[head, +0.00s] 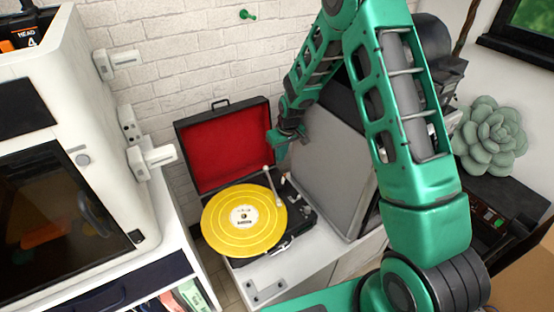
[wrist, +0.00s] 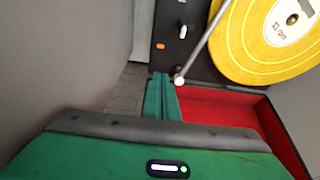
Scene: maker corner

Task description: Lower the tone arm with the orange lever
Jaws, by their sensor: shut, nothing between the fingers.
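The record player (head: 303,208) stands open on a white cabinet, with a yellow record (head: 222,232) on it. The tone arm (head: 273,188) runs along the record's right edge; I cannot tell whether its head is raised. The wrist view also shows the tone arm (wrist: 204,42), a thin rod with a pale round end. A small orange piece (wrist: 160,46), apparently the orange lever, sits on the black deck; I cannot make it out in the head view. My gripper (head: 283,150) is shut and empty above the deck's back. In the wrist view its fingertips (wrist: 160,84) point toward the orange piece, apart from it.
The red-lined lid (head: 225,148) stands up behind the deck. A white knob (wrist: 182,31) is beside the orange piece. A large grey panel (head: 325,170) stands close on the right. A white machine (head: 100,130) is on the left.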

